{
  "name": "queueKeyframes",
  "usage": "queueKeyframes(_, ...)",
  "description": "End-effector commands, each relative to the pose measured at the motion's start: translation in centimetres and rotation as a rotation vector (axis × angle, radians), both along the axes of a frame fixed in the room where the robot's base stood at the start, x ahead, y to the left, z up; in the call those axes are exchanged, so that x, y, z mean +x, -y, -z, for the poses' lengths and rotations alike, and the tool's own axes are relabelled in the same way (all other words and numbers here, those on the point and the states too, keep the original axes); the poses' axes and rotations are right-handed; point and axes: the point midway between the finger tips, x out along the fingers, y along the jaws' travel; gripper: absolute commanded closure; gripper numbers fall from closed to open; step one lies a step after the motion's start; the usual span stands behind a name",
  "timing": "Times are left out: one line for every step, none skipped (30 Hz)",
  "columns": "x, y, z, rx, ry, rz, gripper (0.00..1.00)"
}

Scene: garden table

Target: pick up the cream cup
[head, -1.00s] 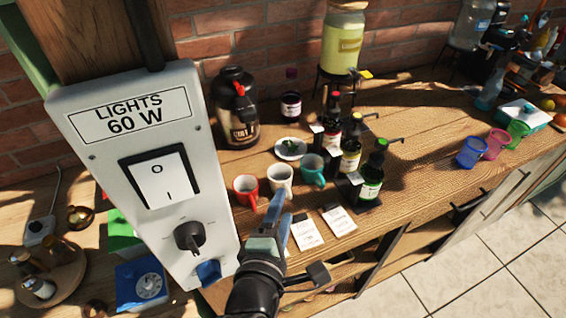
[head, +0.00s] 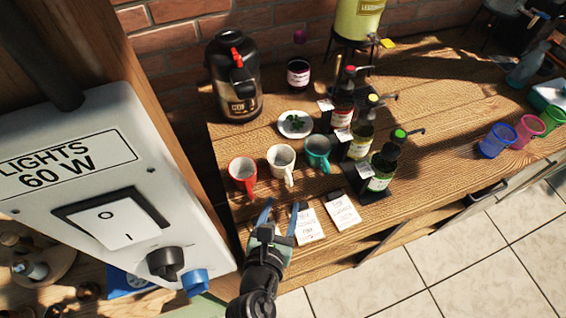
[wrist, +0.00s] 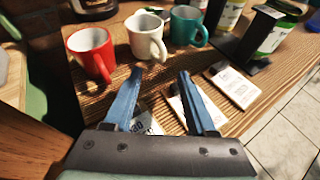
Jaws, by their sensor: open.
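The cream cup (head: 281,163) stands upright on the wooden table, between a red cup (head: 242,174) on its left and a teal cup (head: 317,153) on its right. Its handle points toward the table's front edge. In the wrist view the cream cup (wrist: 146,37) is beyond my fingertips, with the red cup (wrist: 91,52) and the teal cup (wrist: 187,26) beside it. My gripper (head: 283,207) is open and empty, with its blue fingers pointing toward the cups. In the wrist view my gripper (wrist: 160,75) is short of the cream cup and apart from it.
White cards (head: 309,226) lie right of my gripper. Pump bottles (head: 378,168) stand right of the teal cup. A small plate (head: 294,124) and a black flask (head: 234,80) are behind the cups. A light-switch box (head: 110,190) on a post stands close at left.

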Motion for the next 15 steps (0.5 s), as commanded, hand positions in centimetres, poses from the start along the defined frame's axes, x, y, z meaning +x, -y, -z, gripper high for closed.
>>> queueKeyframes(0.7,0.1,0.2,0.000,0.000,0.001,0.43)
queueKeyframes(1.0,0.2,0.3,-0.001,0.001,0.001,0.43)
queueKeyframes(1.3,0.2,0.5,0.000,0.000,0.001,0.43)
queueKeyframes(1.5,0.3,0.6,0.000,0.000,0.001,0.43)
queueKeyframes(1.6,0.3,0.6,-0.001,0.001,0.001,0.43)
queueKeyframes(1.8,0.3,0.7,-0.001,0.001,0.001,0.43)
queueKeyframes(1.9,0.3,0.8,0.000,0.000,0.001,0.43)
queueKeyframes(2.0,0.4,0.9,0.001,0.000,0.001,0.43)
queueKeyframes(2.3,0.4,1.0,0.001,0.000,0.001,0.43)
queueKeyframes(2.6,0.5,1.0,0.001,0.001,0.002,0.43)
queueKeyframes(3.0,0.6,1.2,0.001,0.001,0.003,0.43)
queueKeyframes(3.5,0.7,1.4,0.002,0.001,0.003,0.43)
queueKeyframes(4.0,0.8,1.6,0.002,0.001,0.003,0.43)
queueKeyframes(4.4,0.8,1.7,0.002,0.001,0.003,0.43)
queueKeyframes(4.9,0.9,2.0,0.002,0.001,0.002,0.43)
